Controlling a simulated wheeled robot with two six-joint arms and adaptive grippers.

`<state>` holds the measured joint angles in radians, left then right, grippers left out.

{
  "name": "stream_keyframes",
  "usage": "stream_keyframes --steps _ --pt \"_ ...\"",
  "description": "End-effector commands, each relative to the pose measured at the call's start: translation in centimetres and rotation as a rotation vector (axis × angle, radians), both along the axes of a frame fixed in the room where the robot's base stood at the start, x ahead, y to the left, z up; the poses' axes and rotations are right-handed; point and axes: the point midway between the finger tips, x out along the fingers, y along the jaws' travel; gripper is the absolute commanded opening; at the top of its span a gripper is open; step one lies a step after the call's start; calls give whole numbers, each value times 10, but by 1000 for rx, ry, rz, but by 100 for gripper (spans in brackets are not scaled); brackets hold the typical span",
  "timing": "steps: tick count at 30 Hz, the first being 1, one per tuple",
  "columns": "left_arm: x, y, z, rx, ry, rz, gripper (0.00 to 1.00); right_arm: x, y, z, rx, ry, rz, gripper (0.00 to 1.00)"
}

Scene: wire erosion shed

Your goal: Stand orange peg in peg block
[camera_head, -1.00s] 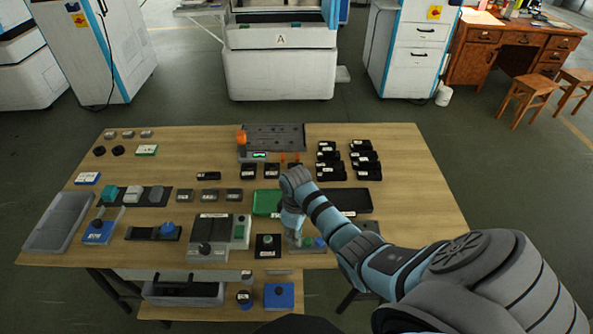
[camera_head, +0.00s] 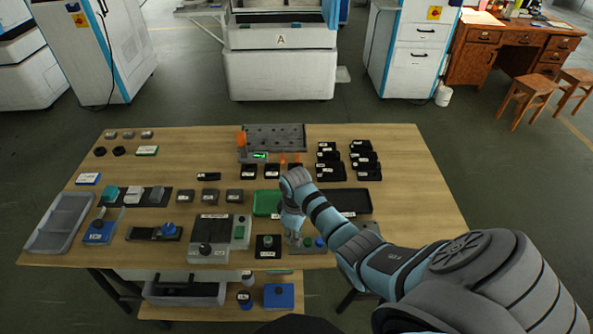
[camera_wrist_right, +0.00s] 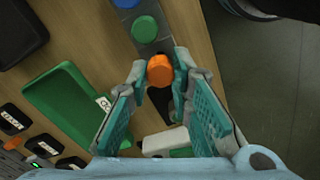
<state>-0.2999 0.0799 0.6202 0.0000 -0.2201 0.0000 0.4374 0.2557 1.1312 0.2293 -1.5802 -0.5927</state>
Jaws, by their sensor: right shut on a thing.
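The orange peg (camera_wrist_right: 160,71) shows its round top in the right wrist view, between the fingertips of my right gripper (camera_wrist_right: 160,80), which is shut on it. The grey peg block (camera_wrist_right: 157,47) lies under it, with a green peg (camera_wrist_right: 145,29) and a blue peg (camera_wrist_right: 126,2) in one row with the orange one. The peg's lower end is hidden, so I cannot tell how deep it sits. In the head view my right gripper (camera_head: 292,226) is over the left end of the peg block (camera_head: 311,250), and hides the orange peg. My left gripper is not in view.
A green tray (camera_head: 266,203) and a black tray (camera_head: 346,202) lie just behind the block. A black box with a knob (camera_head: 268,246) stands close on its left. Several small black bins (camera_head: 328,172) are farther back. The table's front edge is near the block.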

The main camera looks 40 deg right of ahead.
Motion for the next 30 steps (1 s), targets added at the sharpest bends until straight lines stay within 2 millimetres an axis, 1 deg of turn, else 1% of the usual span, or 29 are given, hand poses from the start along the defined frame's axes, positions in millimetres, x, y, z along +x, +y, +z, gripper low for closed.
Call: stream_keyframes --steps 30 --pt "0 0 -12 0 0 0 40 0 0 -16 0 0 0 2"
